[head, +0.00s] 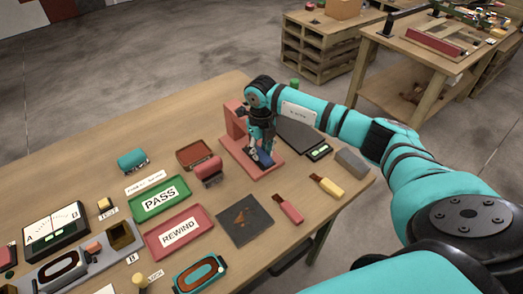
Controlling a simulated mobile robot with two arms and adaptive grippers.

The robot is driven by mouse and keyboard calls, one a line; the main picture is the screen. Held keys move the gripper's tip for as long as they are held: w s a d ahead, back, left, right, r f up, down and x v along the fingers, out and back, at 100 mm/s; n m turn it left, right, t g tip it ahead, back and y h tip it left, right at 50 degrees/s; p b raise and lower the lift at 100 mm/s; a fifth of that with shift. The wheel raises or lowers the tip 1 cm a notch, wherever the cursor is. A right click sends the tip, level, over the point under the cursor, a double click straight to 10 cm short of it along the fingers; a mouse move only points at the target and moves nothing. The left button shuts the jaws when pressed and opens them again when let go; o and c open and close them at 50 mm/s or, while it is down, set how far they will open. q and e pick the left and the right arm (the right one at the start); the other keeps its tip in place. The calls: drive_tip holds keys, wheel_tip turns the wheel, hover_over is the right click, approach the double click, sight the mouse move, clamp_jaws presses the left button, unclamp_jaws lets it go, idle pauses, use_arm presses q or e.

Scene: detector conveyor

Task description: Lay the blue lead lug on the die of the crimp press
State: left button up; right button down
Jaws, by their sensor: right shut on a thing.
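My right gripper (258,147) points down over the red base of the crimp press (236,122), just right of its upright block. It is shut on the blue lead lug (265,158), a small dark blue piece at the fingertips, low above the base. The fingers and the lug cover the die, so I cannot tell whether the lug touches it. My left gripper is out of view.
The green PASS tray (184,189) and red REWIND tray (158,252) lie left of the press. A dark square plate (226,233), a red-handled tool (291,212), a yellow-handled tool (331,189) and a grey block (351,162) lie nearer and to the right.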

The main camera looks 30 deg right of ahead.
drive_tip(key=shift+f, duration=0.2)
drive_tip(key=c, duration=1)
unclamp_jaws()
drive_tip(key=shift+o, duration=0.2)
drive_tip(key=shift+r, duration=0.25)
wheel_tip(320, 180, up, 7)
drive_tip(key=shift+r, duration=0.1)
